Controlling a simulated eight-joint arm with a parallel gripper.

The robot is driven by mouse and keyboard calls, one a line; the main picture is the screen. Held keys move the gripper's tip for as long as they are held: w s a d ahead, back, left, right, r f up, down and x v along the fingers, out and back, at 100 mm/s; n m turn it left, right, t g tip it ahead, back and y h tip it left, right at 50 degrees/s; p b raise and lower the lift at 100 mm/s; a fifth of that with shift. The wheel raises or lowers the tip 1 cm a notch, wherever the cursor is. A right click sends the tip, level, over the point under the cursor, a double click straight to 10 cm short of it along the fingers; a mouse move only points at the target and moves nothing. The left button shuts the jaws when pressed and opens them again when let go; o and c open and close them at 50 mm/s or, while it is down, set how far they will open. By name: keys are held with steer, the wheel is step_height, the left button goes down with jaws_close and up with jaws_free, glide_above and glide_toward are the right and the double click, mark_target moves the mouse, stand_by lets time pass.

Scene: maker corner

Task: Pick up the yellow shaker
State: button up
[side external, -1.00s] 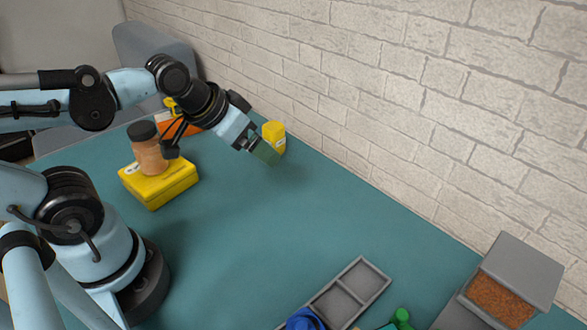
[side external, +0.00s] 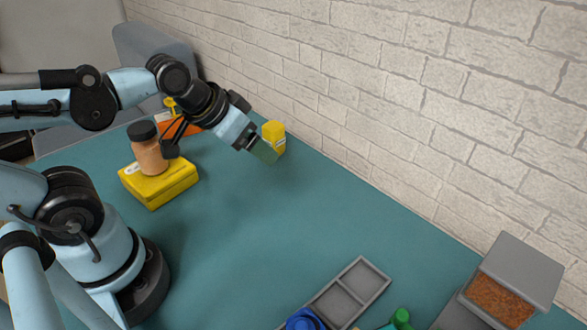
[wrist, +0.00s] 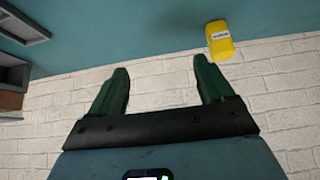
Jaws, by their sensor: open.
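The yellow shaker (side external: 274,135) stands on the teal table close to the brick wall, partly behind my gripper in the side external view. It has a pale label and also shows at the upper right of the wrist view (wrist: 220,42). My gripper (side external: 264,153) is above the table in front of the shaker, tilted downward. In the wrist view its two green fingers (wrist: 158,80) are spread apart with nothing between them. The shaker lies beyond the right fingertip there; no contact is visible.
A brown jar with a black lid (side external: 150,150) stands on a yellow box (side external: 160,190) left of my gripper. An orange item (side external: 190,127) lies behind my wrist. A grey divided tray (side external: 362,283), blue and green items and a grey bin (side external: 515,270) are at the front right. The middle table is clear.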

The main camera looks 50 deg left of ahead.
steer(key=m, duration=0.1)
steer(key=m+g+y, duration=0.6)
steer(key=m+y, duration=0.4)
steer(key=m, duration=0.3)
glide_toward(279, 134)
steer(key=a+r, duration=0.1)
steer(key=a, duration=0.1)
step_height(279, 134, down, 4)
steer(key=w+d+m+g+y, duration=0.1)
steer(key=m+g+y, duration=0.1)
steer(key=m+y, duration=0.1)
steer(key=shift+g, duration=0.3)
steer(key=x, duration=0.6)
steer(key=shift+w+a+f, duration=0.15)
steer(key=shift+w+f, duration=0.05)
steer(key=shift+y, duration=0.3)
steer(key=shift+w+x, duration=0.15)
steer(key=shift+x, duration=1.2)
steer(key=shift+w+x, duration=0.15)
steer(key=shift+x, duration=1.2)
steer(key=shift+c, duration=0.2)
